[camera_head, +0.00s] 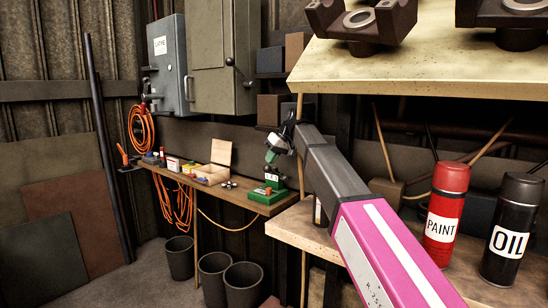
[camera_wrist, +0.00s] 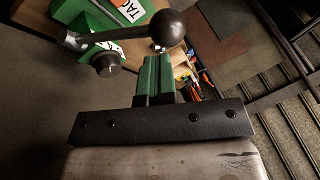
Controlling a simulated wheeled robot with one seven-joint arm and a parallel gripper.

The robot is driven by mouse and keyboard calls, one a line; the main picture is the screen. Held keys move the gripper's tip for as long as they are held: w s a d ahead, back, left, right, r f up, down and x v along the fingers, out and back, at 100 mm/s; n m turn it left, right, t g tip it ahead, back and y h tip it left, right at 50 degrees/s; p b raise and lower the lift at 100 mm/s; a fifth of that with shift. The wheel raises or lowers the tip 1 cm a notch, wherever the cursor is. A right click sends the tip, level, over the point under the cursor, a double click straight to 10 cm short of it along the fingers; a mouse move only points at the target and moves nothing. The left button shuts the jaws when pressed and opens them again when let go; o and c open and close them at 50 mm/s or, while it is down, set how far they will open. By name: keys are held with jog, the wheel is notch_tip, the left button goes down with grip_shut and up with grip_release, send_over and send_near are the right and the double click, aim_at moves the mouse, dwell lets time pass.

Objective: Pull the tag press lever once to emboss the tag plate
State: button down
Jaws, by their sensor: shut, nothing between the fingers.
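The tag press (camera_head: 267,194) is green and stands on the wooden shelf in the head view. Part of it shows in the wrist view (camera_wrist: 95,22), with a white label reading "TAG". The tag plate cannot be made out.
The shelf (camera_head: 258,207) holds an open wooden box (camera_head: 213,173) and small items left of the press. A nearer bench (camera_head: 300,228) carries a red paint can (camera_head: 446,215) and a black oil can (camera_head: 511,230). Bins stand below the shelf.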

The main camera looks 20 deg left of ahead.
jog(key=shift+s+a+f, duration=0.15)
jog(key=shift+s+f, duration=0.35)
jog(key=shift+s, duration=0.05)
jog(key=shift+s+a+f, duration=0.15)
jog(key=shift+s+f, duration=0.3)
jog(key=shift+s, duration=0.1)
dwell(1.6)
jog(key=shift+w+r, duration=0.1)
jog(key=shift+w, duration=0.05)
jog(key=shift+w+d+r, duration=0.2)
jog(key=shift+w+r, duration=0.3)
jog(key=shift+w, duration=0.15)
jog(key=shift+w+d+r, duration=0.15)
jog(key=shift+w+r, duration=0.3)
jog(key=shift+w, duration=0.15)
jog(key=shift+w+d+r, duration=0.25)
jog(key=shift+w+r, duration=0.25)
jog(key=shift+w, duration=0.1)
jog(key=shift+w+d+r, duration=0.2)
jog(key=shift+w+r, duration=0.3)
jog(key=shift+w, duration=0.15)
jog(key=shift+w+d+r, duration=0.25)
jog(key=shift+w+r, duration=0.25)
jog(key=shift+w, duration=0.1)
jog(key=w+r, duration=0.1)
jog(key=w+d+r, duration=0.1)
jog(key=w+r, duration=0.1)
jog(key=shift+w+d, duration=0.25)
jog(key=shift+w, duration=0.05)
